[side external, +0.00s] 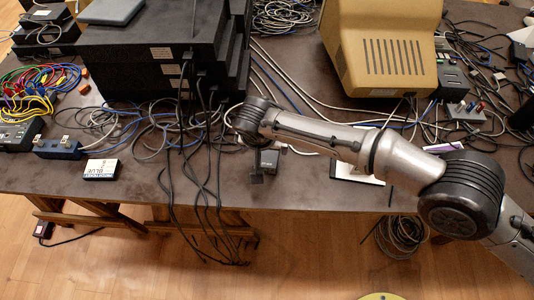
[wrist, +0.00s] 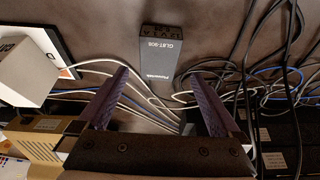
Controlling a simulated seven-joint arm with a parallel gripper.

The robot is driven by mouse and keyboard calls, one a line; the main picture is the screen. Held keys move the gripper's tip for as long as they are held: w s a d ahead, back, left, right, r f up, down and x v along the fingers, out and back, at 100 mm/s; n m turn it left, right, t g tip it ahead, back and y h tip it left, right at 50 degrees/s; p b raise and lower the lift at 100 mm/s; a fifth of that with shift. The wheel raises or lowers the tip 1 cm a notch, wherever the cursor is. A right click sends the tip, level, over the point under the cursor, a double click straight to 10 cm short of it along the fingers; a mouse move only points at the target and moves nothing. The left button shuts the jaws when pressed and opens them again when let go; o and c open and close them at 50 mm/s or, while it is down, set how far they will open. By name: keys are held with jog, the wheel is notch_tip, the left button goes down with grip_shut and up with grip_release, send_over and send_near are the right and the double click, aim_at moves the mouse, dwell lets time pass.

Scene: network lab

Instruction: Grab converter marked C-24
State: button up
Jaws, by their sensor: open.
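I cannot read the marking C-24 on anything in either view, so I cannot tell which thing is that converter. A dark grey box (wrist: 160,55) with pale lettering, which seems to read GLBT-90E, lies on the table ahead of my gripper in the wrist view. In the side view a small dark box (side external: 268,158) shows near the table's front edge, just below my wrist. My gripper (wrist: 158,76) is open, its two purple fingers apart. Nothing is held between the fingers. My arm hides part of the gripper in the side view.
Loose cables (side external: 205,165) hang over the front edge beside a stack of black units (side external: 135,60). A beige case (side external: 385,50) stands behind my arm. A blue device (side external: 57,149) and a white box marked BLUE (side external: 101,168) lie at left. Bare table (side external: 140,190) shows along the front.

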aim_at(267, 153)
jog(key=shift+x, duration=3.05)
jog(key=shift+d, duration=0.1)
jog(key=c, duration=1.6)
